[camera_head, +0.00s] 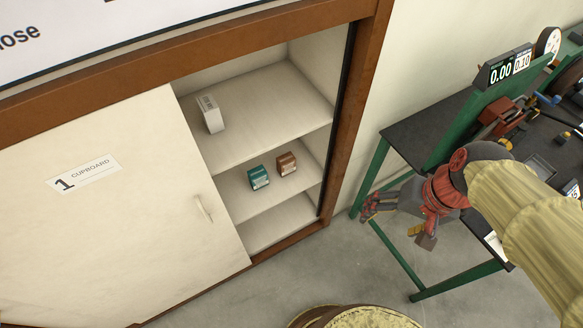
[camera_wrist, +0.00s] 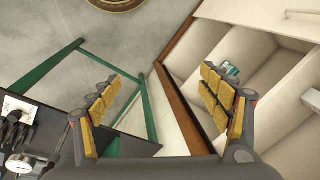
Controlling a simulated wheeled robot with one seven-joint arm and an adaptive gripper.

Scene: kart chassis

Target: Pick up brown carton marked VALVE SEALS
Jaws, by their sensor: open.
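A small brown carton (camera_head: 287,163) stands on the middle shelf of the open cupboard, to the right of a teal carton (camera_head: 258,177). Its lettering is too small to read. My gripper (camera_head: 398,220) is outside the cupboard, to the right of it, beside the green-framed bench. In the wrist view my gripper (camera_wrist: 160,105) is open, with nothing between its yellow-padded fingers. The teal carton shows in the wrist view (camera_wrist: 230,69) just past the right finger. I cannot make out the brown carton in that view.
A white carton (camera_head: 210,113) stands on the upper shelf. The cupboard's sliding door (camera_head: 120,220) covers its left part, and a brown frame post (camera_head: 357,110) edges the opening on the right. The green bench (camera_head: 385,165) stands close to my arm.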

